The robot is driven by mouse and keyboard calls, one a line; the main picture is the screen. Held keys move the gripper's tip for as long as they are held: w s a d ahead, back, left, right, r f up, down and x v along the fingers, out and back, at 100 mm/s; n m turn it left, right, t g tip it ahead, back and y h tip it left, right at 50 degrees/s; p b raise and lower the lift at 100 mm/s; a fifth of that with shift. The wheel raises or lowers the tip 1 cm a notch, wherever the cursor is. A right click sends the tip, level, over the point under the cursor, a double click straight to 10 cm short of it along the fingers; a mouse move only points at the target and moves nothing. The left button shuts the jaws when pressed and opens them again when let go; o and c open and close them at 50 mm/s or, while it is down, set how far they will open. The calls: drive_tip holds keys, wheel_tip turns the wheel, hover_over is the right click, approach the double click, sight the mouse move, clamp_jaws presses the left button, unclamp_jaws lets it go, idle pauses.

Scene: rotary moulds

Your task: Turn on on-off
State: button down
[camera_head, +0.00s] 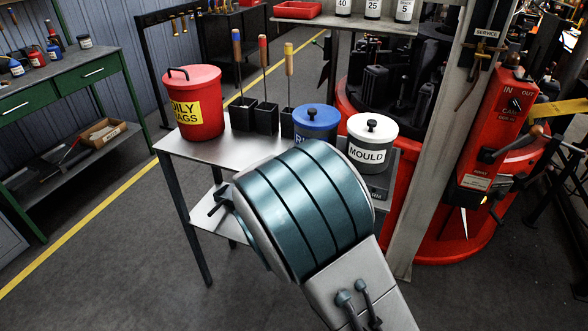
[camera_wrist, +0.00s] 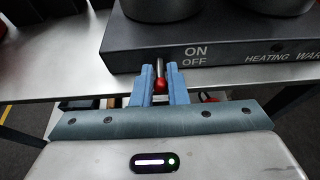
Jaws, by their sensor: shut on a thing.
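The on-off switch is a short metal lever with a red knob (camera_wrist: 159,85), on the front of a dark heating base (camera_wrist: 232,47) in the wrist view. The base carries the printed words ON and, below it, OFF, just right of the lever. My gripper (camera_wrist: 160,70) has its two blue fingers on either side of the lever, shut on it. In the head view my arm hides the gripper and the lever. A dark part of the base (camera_head: 378,188) shows there under the white MOULD pot (camera_head: 370,144).
The heating base stands on a metal table (camera_head: 200,148). A red OILY RAGS bin (camera_head: 193,103), a blue-lidded pot (camera_head: 316,120) and several upright tools in black holders are also on it. A grey post (camera_head: 432,140) and red machine (camera_head: 497,130) stand to the right.

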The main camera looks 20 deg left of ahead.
drive_tip(key=shift+w+r+g+p, duration=0.15)
drive_tip(key=shift+r+g+p, duration=0.55)
drive_tip(key=shift+p, duration=1.6)
drive_tip(key=shift+w+r+g+p, duration=0.1)
drive_tip(key=shift+r+g+p, duration=0.2)
drive_tip(key=shift+g+p, duration=1.35)
drive_tip(key=p, duration=0.3)
drive_tip(key=shift+t, duration=0.35)
drive_tip(key=shift+w+f+g+p, duration=0.15)
drive_tip(key=shift+g+p, duration=0.25)
drive_tip(key=shift+p, duration=0.8)
drive_tip(key=c, duration=1.4)
unclamp_jaws()
drive_tip(key=shift+c, duration=0.2)
drive_tip(key=d+b+v, duration=0.1)
drive_tip(key=v, duration=1.2)
drive_tip(key=shift+s+a+r, duration=0.3)
drive_tip(key=shift+s+a, duration=0.05)
drive_tip(key=shift+a, duration=0.05)
